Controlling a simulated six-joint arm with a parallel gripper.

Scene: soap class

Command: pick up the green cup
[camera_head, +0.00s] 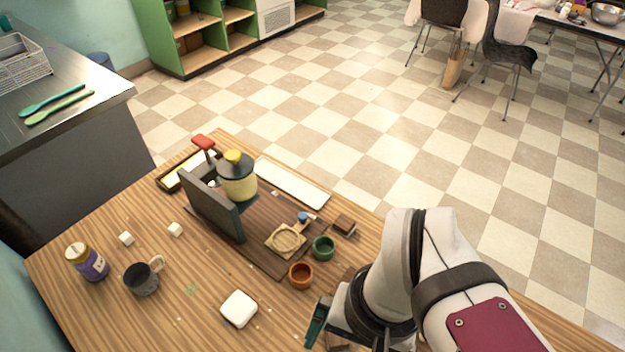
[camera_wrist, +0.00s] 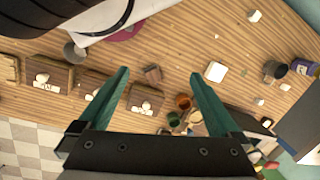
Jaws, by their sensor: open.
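The small green cup (camera_head: 323,247) stands upright on the wooden table, at the right edge of a dark brown board. An orange-brown cup (camera_head: 300,274) stands close beside it, nearer the camera. In the wrist view the green cup (camera_wrist: 173,119) shows between my green fingers, below their tips, with the orange-brown cup (camera_wrist: 183,101) just above it. My gripper (camera_wrist: 159,73) is open and empty there. In the head view my gripper (camera_head: 317,324) is at the front right of the table, apart from both cups and nearer the camera; its far parts are hidden by my arm.
A wooden coaster (camera_head: 286,240) and a dark upright panel (camera_head: 212,207) with a yellow jar (camera_head: 236,179) stand left of the cup. A small brown block (camera_head: 345,225) is right of it. A white square (camera_head: 239,308), dark mug (camera_head: 143,278) and purple jar (camera_head: 88,263) are left.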

